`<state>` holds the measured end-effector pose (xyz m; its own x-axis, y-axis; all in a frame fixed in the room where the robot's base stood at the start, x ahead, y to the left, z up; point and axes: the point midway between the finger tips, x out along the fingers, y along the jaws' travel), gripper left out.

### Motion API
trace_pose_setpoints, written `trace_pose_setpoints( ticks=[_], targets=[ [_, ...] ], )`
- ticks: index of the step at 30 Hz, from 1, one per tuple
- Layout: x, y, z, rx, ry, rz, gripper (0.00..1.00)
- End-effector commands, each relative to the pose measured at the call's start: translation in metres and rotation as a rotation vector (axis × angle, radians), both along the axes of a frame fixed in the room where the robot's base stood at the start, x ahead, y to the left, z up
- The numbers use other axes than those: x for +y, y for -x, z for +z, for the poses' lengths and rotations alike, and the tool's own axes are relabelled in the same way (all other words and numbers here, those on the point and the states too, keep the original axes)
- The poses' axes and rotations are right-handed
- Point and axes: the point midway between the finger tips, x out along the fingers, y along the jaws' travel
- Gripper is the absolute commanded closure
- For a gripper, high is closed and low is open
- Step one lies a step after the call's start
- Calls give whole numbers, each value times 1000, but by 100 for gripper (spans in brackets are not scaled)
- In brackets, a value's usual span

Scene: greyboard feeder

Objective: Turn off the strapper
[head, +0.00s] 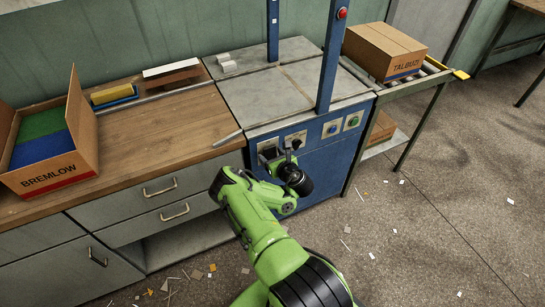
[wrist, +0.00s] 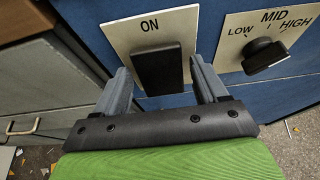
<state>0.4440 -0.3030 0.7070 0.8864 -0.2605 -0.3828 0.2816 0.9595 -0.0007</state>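The strapper (head: 300,145) is a blue machine with a grey top and a blue arch. Its front panel carries a black switch (wrist: 160,70) on a pale plate, with the word ON above it. In the wrist view my gripper (wrist: 160,78) is open, with one finger on each side of the switch. Gaps show between the fingers and the switch; I cannot tell how deep the fingertips reach. In the head view my green arm and gripper hide part of the panel.
A black knob (wrist: 265,55) marked LOW, MID and HIGH sits right of the switch. A TALBUZI carton (head: 384,50) is right, a BREMLOW box (head: 60,178) left.

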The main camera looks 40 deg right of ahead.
Motion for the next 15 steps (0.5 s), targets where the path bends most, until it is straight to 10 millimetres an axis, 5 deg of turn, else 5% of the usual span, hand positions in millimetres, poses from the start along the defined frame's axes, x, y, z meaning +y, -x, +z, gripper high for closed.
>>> trace_pose_setpoints(
  ticks=[9, 15],
  targets=[
    [0, 0, 0, 0, -1, 0, 77],
    [-2, 4, -4, -18, -6, -5, 77]
  ],
)
